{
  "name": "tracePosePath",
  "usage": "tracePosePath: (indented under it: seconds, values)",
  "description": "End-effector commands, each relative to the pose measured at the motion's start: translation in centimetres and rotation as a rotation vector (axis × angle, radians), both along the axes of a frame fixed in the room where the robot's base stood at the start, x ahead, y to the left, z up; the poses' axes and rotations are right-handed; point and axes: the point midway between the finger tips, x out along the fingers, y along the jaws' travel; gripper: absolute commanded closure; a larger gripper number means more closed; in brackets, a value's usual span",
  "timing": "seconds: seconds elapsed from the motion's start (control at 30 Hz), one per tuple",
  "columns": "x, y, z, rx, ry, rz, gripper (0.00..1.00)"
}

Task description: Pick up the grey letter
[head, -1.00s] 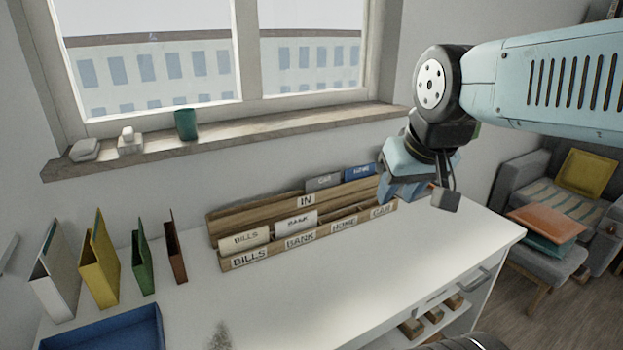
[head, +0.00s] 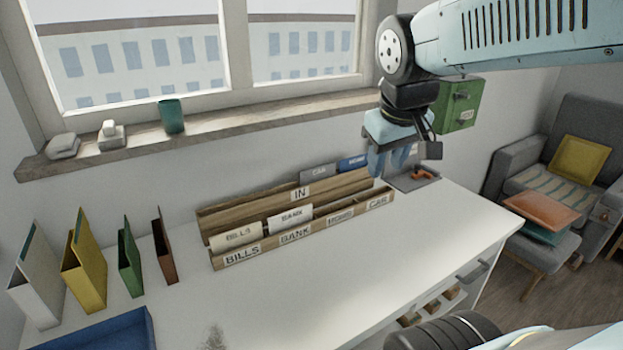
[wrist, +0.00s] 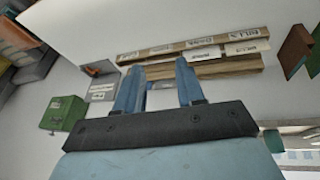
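The grey letter, marked CAR (head: 318,172), stands in the back IN row of the wooden letter sorter (head: 352,212), left of a blue letter marked HOME (head: 352,163). My gripper (head: 388,168) is above the sorter's right end, right of both letters in the head view. In the wrist view my gripper (wrist: 156,76) has two blue fingers spread apart with nothing clearly held between them. The sorter (wrist: 195,44) shows upside down beyond the fingertips. The grey letter is hard to make out in the wrist view, partly hidden by the fingers.
White BILLS (head: 236,236) and BANK (head: 290,218) letters stand in the front row. A grey tray with an orange item (head: 422,175) lies right of the sorter. A green box (head: 458,105) hangs on the wall behind my arm. The desk front (head: 330,265) is clear.

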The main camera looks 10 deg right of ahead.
Motion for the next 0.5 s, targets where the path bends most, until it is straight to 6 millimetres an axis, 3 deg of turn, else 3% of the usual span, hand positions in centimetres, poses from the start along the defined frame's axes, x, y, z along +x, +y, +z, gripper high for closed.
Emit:
tracePosePath:
  seconds: [0.5]
  values:
    - [12.6,-1.2,-1.5,-0.422,0.320,0.375,0.62]
